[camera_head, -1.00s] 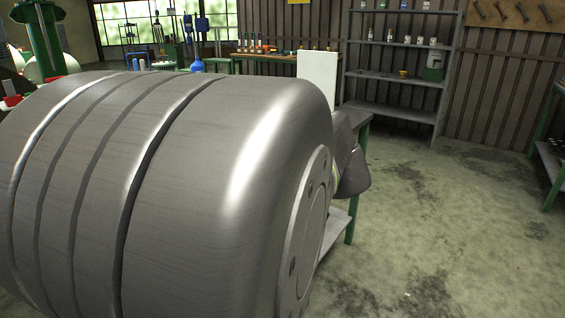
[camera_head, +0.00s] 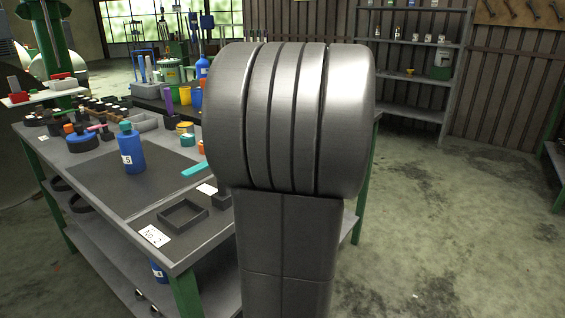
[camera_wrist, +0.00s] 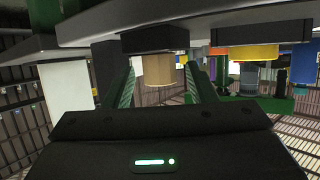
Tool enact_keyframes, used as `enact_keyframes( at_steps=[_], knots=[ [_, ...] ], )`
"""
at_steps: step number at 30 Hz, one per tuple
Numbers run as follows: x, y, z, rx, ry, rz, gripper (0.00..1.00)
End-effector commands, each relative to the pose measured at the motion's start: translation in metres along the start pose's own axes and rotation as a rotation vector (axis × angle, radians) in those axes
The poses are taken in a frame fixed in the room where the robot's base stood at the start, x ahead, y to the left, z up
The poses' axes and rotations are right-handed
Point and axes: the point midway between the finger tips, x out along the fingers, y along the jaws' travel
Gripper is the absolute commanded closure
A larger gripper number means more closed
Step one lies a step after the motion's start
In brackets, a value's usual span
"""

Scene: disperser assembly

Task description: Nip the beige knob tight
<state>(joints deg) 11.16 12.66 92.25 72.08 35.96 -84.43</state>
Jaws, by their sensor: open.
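My gripper (camera_wrist: 160,78) is open, with one finger on either side of the knob in the picture. A gap shows between the knob and each finger, and I cannot tell how deep the knob sits between them. In the head view my own arm stands in front, and neither the knob nor my gripper shows.
A workbench (camera_head: 62,158) holds a blue bottle (camera_head: 131,150), a black square frame (camera_head: 182,215), a teal strip (camera_head: 195,169) and several small pots. Open floor (camera_head: 450,230) lies to the right, with a grey shelf (camera_head: 410,82) behind. The wrist view appears upside down.

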Motion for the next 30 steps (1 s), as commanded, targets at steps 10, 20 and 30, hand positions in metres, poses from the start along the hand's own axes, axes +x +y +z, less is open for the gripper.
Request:
enact_keyframes(
  at_steps=[10, 20, 30],
  knots=[
    [0.0132, -0.0005, 0.0001, 0.000, 0.000, 0.000, 0.49],
    [0.0127, -0.0003, 0.0000, 0.000, 0.000, 0.000, 0.90],
    [0.0131, -0.0008, 0.0008, 0.011, -0.003, 0.031, 0.94]
  ],
)
